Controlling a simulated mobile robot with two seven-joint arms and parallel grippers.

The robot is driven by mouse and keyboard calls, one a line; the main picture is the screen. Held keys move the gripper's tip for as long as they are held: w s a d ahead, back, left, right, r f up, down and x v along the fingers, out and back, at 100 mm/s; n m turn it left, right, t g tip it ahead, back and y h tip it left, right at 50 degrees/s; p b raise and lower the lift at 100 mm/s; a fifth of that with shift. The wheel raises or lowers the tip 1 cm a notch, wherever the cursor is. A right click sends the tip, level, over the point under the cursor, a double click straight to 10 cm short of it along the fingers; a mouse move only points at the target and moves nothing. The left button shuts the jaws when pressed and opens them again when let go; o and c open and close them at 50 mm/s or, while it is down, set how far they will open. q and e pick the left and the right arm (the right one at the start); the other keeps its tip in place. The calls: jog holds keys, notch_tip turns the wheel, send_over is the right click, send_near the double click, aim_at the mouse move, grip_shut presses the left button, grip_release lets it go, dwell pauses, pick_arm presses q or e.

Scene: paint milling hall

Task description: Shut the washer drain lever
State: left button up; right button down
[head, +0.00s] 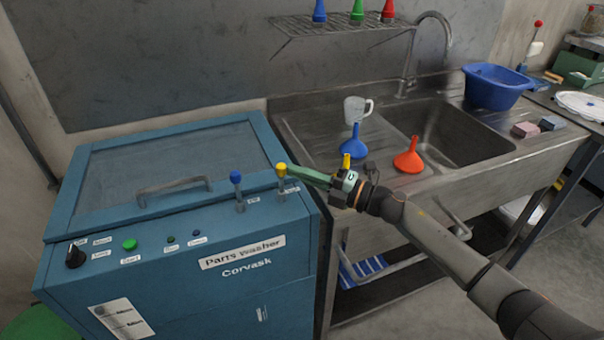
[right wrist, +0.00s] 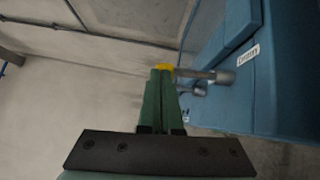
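The parts washer (head: 180,235) is a blue cabinet with two small upright levers at the right of its top panel. One lever has a blue knob (head: 236,177), the other a yellow knob (head: 282,169). Their labels are too small to read, so I cannot tell which is the drain lever. My right gripper (head: 290,169) reaches in from the right, its green fingertips at the yellow knob. In the right wrist view, the fingers (right wrist: 160,75) are together, with the yellow knob (right wrist: 165,67) just beyond the tips; contact is unclear. My left gripper is out of view.
A steel sink (head: 445,140) stands right of the washer, with a blue funnel (head: 350,143), a red funnel (head: 409,158), a white mug (head: 356,109) and a blue basin (head: 494,88). The washer lid handle (head: 174,190) lies left of the levers.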

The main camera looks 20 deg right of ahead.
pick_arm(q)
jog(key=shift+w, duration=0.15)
pick_arm(e)
jog(key=shift+w+a+r, duration=0.1)
jog(key=shift+w+r, duration=0.15)
jog(key=shift+w, duration=0.25)
jog(key=shift+r, duration=0.15)
